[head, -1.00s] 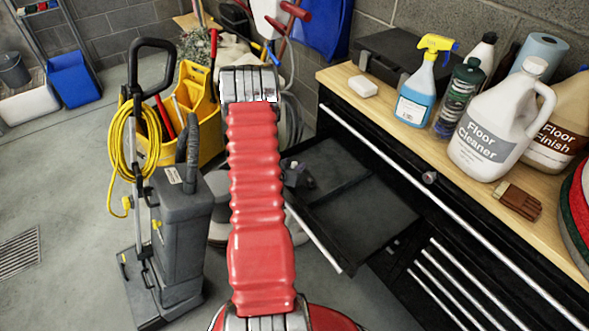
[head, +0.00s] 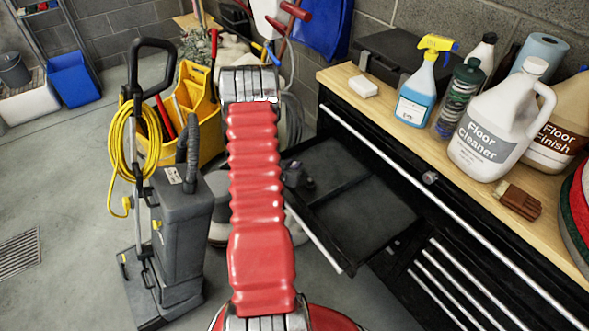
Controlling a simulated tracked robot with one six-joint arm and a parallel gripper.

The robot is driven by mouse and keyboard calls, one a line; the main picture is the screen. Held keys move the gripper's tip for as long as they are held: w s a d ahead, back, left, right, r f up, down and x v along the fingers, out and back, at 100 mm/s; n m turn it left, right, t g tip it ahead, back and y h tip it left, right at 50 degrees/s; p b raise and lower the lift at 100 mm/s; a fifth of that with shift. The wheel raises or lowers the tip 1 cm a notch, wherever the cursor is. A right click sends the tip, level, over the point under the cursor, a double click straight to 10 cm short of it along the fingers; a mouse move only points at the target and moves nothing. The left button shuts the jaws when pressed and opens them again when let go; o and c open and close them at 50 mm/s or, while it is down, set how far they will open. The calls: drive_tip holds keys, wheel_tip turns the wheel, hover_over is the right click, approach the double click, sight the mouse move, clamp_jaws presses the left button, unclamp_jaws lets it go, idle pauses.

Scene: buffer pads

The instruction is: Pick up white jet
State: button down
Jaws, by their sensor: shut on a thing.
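No object that I can name for sure as the white jet shows in the head view. My red ribbed arm link rises from the bottom centre to a silver joint and covers what lies behind it. My gripper does not show, so what it holds is hidden. A small white block (head: 363,86) lies on the wooden bench top (head: 340,73), near its left end.
An open black drawer (head: 345,266) juts out right of my arm. Spray bottle (head: 417,95), floor cleaner jug (head: 492,140), brush (head: 520,201) and round pads (head: 577,205) crowd the bench. A grey floor machine (head: 178,235) and yellow bucket (head: 199,95) stand left.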

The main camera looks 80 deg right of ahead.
drive_tip(key=shift+r, duration=0.1)
wheel_tip(320, 180, up, 10)
idle(0.8)
